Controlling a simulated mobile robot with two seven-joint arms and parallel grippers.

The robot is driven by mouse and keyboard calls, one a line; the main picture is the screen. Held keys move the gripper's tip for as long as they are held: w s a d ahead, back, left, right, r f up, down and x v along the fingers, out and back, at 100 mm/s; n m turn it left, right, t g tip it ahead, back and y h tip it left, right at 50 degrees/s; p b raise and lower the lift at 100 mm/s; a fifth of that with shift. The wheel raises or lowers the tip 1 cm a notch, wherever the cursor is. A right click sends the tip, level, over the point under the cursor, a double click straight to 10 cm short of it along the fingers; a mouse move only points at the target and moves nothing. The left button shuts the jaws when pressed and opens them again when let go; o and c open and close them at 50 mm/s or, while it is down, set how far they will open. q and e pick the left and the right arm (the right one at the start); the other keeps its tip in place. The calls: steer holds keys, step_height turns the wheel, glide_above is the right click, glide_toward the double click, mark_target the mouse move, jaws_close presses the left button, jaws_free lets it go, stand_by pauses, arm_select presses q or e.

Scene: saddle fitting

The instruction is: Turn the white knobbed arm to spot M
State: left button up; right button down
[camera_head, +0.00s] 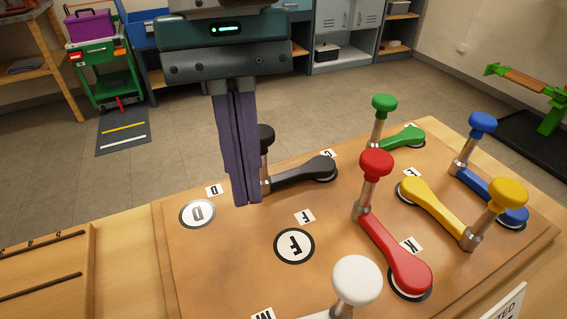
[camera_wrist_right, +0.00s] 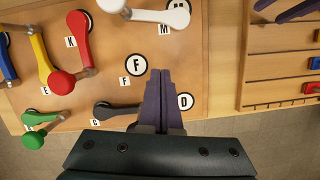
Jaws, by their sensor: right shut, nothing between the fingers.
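The white knobbed arm shows in part at the bottom of the head view, its round white knob (camera_head: 357,280) on a metal post. In the right wrist view the white arm (camera_wrist_right: 150,15) lies along the top edge, its wide end (camera_wrist_right: 178,15) over a dark-ringed spot beside the M label (camera_wrist_right: 164,30). In the head view the M label (camera_head: 263,314) is cut off by the bottom edge. My right gripper (camera_head: 247,203) is shut and empty, pointing down between the D spot and the black arm, apart from the white arm. Dark purple finger-like parts (camera_wrist_right: 300,9), probably my left gripper, show in the wrist view.
The black arm (camera_head: 300,175) is right beside my right gripper. Red (camera_head: 392,250), yellow (camera_head: 435,210), blue (camera_head: 480,185) and green (camera_head: 400,138) knobbed arms stand to the right. The D (camera_head: 197,213) and F (camera_head: 294,245) spots are uncovered. A slotted wooden rack (camera_head: 45,285) is at left.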

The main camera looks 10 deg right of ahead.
mark_target(267, 317)
arm_select(q)
steer(key=shift+a+r+p, duration=0.2)
steer(key=shift+r+p, duration=0.25)
arm_select(e)
steer(key=x, duration=0.9)
steer(key=shift+s+a+f, duration=0.1)
steer(key=shift+s, duration=0.05)
arm_select(q)
step_height(267, 317, up, 4)
steer(key=p, duration=0.3)
steer(key=shift+f+p, duration=0.15)
steer(key=shift+p, duration=0.15)
arm_select(e)
steer(key=s, duration=0.2)
steer(key=shift+s, duration=0.35)
arm_select(q)
steer(key=shift+r+p, duration=0.35)
steer(key=shift+p, duration=0.05)
arm_select(e)
steer(key=shift+s+d+f, duration=0.3)
steer(key=shift+s+f, duration=0.05)
steer(key=shift+s, duration=0.25)
arm_select(q)
steer(key=shift+d, duration=0.15)
